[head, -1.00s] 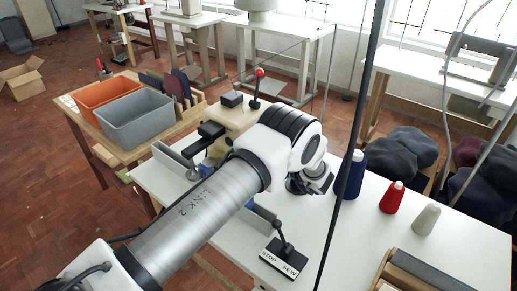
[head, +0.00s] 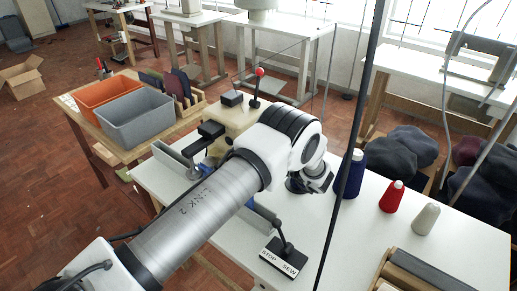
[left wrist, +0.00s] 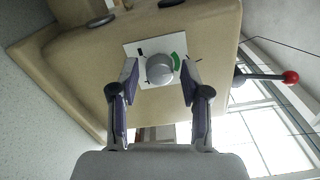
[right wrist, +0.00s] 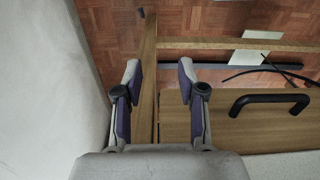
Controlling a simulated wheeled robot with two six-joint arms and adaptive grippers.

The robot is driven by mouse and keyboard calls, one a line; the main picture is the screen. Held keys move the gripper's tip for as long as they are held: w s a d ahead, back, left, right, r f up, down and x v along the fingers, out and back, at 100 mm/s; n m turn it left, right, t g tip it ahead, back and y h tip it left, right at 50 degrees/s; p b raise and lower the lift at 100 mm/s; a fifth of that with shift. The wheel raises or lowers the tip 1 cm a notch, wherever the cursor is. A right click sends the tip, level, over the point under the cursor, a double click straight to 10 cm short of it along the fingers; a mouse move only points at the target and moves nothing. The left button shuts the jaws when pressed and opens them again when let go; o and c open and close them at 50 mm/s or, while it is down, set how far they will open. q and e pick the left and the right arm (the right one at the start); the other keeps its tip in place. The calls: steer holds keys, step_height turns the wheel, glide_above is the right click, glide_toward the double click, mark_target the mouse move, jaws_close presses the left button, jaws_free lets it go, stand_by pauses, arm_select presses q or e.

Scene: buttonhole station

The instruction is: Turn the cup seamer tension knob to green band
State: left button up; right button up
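The cup seamer (head: 236,116) is a cream machine on the white table in the head view, partly behind my left arm. In the left wrist view its tension knob (left wrist: 160,69) is a round grey knob on a white plate (left wrist: 133,50). A green band (left wrist: 177,61) curves beside the knob at the upper right. My left gripper (left wrist: 159,76) is open, one finger on each side of the knob, with gaps visible; depth is unclear. The left fingers are hidden in the head view. My right gripper (right wrist: 159,78) is open and empty above a wooden board edge.
A red-tipped lever (head: 257,82) stands up from the seamer. A STOP/SEW lever (head: 284,250) sits at the table's front. Blue, red (head: 391,197) and cream thread cones stand at right. In the right wrist view, a black handle (right wrist: 268,101) lies right of the gripper.

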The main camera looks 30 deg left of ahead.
arm_select(q)
steer(key=d, duration=1.2)
steer(key=shift+s, duration=0.45)
